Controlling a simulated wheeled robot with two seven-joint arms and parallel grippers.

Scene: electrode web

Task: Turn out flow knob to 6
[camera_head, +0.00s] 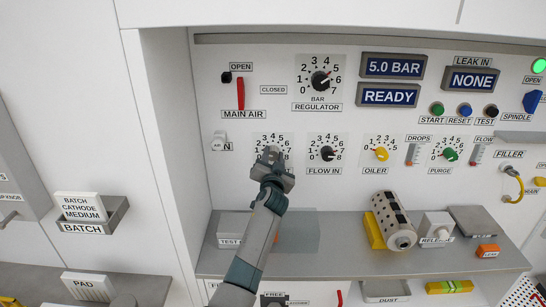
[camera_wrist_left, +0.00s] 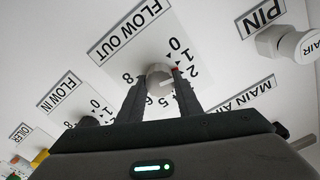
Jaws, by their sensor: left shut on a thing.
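The flow out dial plate (camera_wrist_left: 122,48) shows in the left wrist view with its label and several numbers around a grey knob (camera_wrist_left: 158,75). My left gripper (camera_wrist_left: 160,88) has one finger on each side of this knob and is shut on it. The knob's pointer is partly hidden, so I cannot tell which number it points at. My right gripper is not in view.
The flow in, oiler (camera_head: 381,154) and purge (camera_head: 449,154) knobs stand in a row to the right. The bar regulator (camera_head: 320,82) and red main air lever (camera_head: 240,93) are above. A shelf (camera_head: 345,259) below holds a perforated roller (camera_head: 393,220).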

